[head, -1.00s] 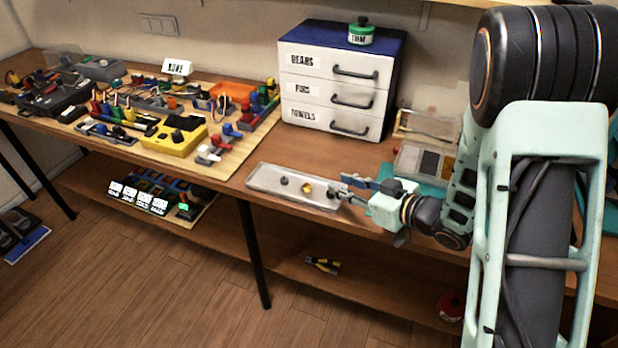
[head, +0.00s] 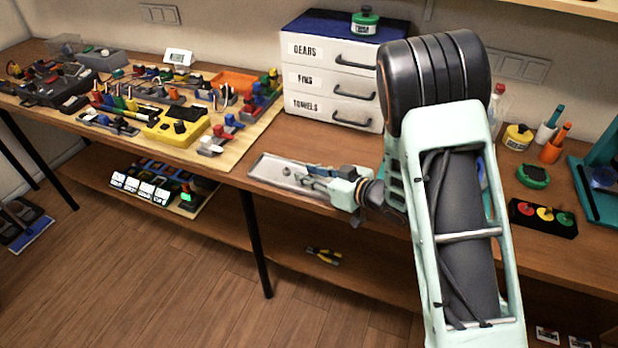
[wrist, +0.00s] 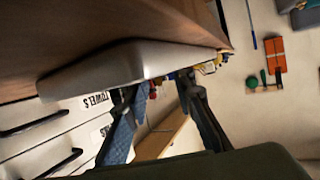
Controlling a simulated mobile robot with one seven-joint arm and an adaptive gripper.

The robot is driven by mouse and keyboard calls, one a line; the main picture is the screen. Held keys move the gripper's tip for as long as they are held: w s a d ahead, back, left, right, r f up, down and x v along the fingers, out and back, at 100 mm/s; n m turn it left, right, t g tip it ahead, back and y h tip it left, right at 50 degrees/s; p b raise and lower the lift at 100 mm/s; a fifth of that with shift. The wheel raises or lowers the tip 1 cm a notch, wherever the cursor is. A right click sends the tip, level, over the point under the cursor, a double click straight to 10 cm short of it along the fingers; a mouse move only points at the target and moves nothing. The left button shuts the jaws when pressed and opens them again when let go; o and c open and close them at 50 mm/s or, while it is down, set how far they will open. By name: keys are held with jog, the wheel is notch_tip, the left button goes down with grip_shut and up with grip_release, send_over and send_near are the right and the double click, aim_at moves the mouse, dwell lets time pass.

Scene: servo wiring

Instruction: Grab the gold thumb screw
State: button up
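A shallow metal tray (head: 262,168) lies near the table's front edge in the head view. A small dark piece (head: 287,171) sits in it. My gripper (head: 308,174) is over the tray's right part, its fingers pointing left. I cannot make out the gold thumb screw now; the fingers cover that part of the tray. In the wrist view my gripper (wrist: 157,90) has its two fingers spread apart with nothing visible held between them. The grey tray (wrist: 120,65) shows edge-on close to the fingers.
A labelled drawer unit (head: 335,75) stands behind the tray. A board crowded with parts, including a yellow box (head: 177,130), lies to the left. Several items, such as a traffic-light panel (head: 543,217), stand right of my arm. The front table edge is close to my gripper.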

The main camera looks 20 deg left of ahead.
jog(key=shift+c, duration=0.4)
grip_shut()
jog(key=shift+r, duration=0.55)
notch_tip(320, 180, up, 2)
jog(key=shift+w+r, duration=0.1)
jog(key=s+d+r+b, duration=0.1)
jog(key=s+r+b, duration=0.1)
jog(key=s+r, duration=0.2)
jog(key=s+d+r+b, duration=0.1)
jog(key=s+r+b, duration=0.1)
jog(key=s+r, duration=0.3)
jog(key=s, duration=0.4)
jog(key=shift+s+d+r, duration=0.2)
jog(key=shift+s+r, duration=0.05)
jog(key=shift+s, duration=0.15)
